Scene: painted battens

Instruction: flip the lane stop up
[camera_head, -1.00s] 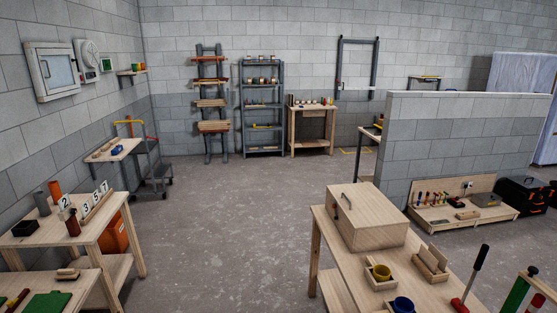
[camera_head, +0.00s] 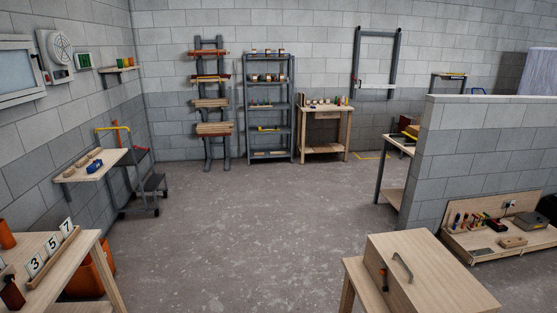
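Neither of my grippers is in view. I cannot pick out the lane stop for certain at this distance. A dark upright rack (camera_head: 224,150) at the back wall carries several wooden and reddish battens (camera_head: 212,103). A grey shelf unit (camera_head: 270,154) right of it holds small jars and other small items. A wooden workbench (camera_head: 325,112) with several small things on top stands right of the shelf. A dark frame (camera_head: 397,65) is on the wall further right.
Open concrete floor (camera_head: 240,215) lies ahead. A table with number cards (camera_head: 52,258) is near left, and a wooden box (camera_head: 425,275) on a table is near right. A low block wall (camera_head: 470,150) bounds the right. A step trolley (camera_head: 150,187) stands at left.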

